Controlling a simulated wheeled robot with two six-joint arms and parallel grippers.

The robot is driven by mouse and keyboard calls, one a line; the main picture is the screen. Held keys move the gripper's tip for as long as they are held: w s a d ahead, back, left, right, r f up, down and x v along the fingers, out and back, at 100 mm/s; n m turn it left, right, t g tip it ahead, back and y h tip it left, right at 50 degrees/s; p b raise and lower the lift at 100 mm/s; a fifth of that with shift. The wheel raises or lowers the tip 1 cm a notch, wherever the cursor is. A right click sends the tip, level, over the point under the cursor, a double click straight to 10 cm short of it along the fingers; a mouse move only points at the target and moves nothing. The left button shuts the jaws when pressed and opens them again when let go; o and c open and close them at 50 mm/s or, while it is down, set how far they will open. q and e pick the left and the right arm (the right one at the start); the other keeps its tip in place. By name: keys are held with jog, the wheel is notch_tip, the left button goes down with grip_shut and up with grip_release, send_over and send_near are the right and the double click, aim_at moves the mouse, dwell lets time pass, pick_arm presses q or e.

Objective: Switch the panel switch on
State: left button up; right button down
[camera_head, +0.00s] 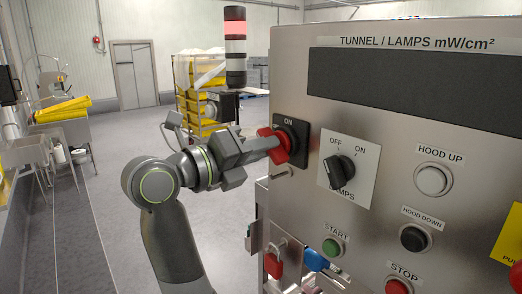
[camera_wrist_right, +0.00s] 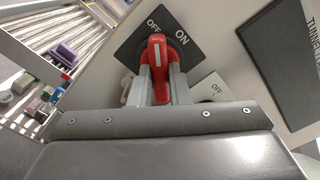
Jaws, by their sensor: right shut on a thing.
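The panel switch (camera_head: 281,148) is a red handle on a black plate (camera_head: 299,130) at the upper left of the steel panel. It also shows in the wrist view as a red handle (camera_wrist_right: 157,42) on a plate marked OFF and ON. There, its white mark lies below OFF, with ON to the right. My right gripper (camera_head: 266,145) is shut on the red handle, with a finger on each side of it in the wrist view (camera_wrist_right: 160,82). The fingers hide part of the handle. My left gripper is not in view.
A black LAMPS knob (camera_head: 341,171) sits right of the switch. A signal tower (camera_head: 235,45) rises behind the panel. Open floor lies left.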

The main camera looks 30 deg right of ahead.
jog(key=shift+m+b, duration=3.05)
jog(key=shift+m, duration=2.05)
jog(key=c, duration=1.4)
grip_release()
jog(key=shift+o, duration=0.2)
